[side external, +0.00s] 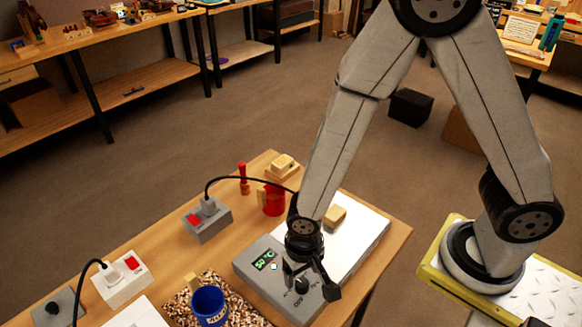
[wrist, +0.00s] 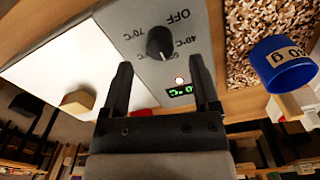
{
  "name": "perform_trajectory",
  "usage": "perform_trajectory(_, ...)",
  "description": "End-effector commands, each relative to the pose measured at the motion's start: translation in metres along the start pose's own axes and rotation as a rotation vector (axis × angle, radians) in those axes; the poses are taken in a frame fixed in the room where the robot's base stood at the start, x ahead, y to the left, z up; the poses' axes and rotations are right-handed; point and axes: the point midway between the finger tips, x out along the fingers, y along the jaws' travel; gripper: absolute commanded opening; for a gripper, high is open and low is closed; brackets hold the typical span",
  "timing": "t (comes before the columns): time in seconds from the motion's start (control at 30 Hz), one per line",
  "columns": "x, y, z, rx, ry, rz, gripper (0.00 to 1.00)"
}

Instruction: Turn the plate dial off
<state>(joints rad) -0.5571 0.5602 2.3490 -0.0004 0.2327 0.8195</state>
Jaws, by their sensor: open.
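The plate dial (wrist: 158,43) is a round black knob on the grey front panel of the hot plate (wrist: 115,20). Labels OFF, 40°C and 70°C surround it, with another label partly hidden at its lower right. The knob's exact setting is hard to read. A green display (wrist: 181,91) is lit beside a glowing white lamp (wrist: 179,79). My gripper (wrist: 161,64) is open and empty, its fingertips on either side of the dial's line and apart from the knob. In the side external view, my gripper (side external: 309,281) is low over the panel of the hot plate (side external: 258,290).
A blue mug (side external: 209,305) stands on a speckled mat left of the plate. A wooden block (side external: 334,215) lies on the white plate top. A grey switch box (side external: 207,221), a white switch box (side external: 122,281) and a red container (side external: 273,199) stand on the bench.

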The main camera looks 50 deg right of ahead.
Motion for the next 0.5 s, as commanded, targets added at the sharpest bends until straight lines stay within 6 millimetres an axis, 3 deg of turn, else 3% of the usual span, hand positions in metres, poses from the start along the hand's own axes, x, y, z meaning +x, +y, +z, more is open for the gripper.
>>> perform_trajectory(0.2,0.021,0.0,0.0,0.0,-0.001,0.001,0.78)
perform_trajectory(0.5,0.036,0.0,0.0,0.0,-0.001,0.001,0.78)
